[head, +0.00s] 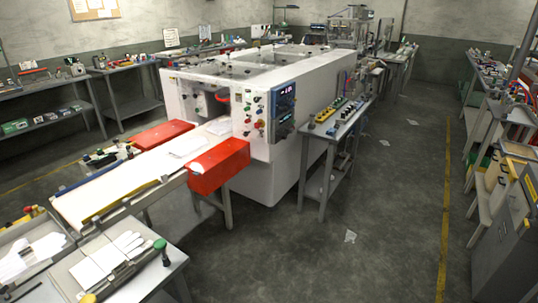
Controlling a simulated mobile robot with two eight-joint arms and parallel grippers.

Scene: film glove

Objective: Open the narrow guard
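A large white machine (240,85) stands in the middle of the room, with a blue control panel (283,107) and several coloured knobs on its near end. A belt table (110,190) runs from it toward the lower left, with white film or sheets (188,146) on it. A red box-shaped cover (218,167) sits on the right side of the belt by the machine, and a flatter red cover (160,134) sits on the left side. I cannot tell which part is the narrow guard. Neither of my grippers is in view.
Benches (515,120) line the right wall. The grey floor (380,200) between is open, with scraps of paper and a yellow line.

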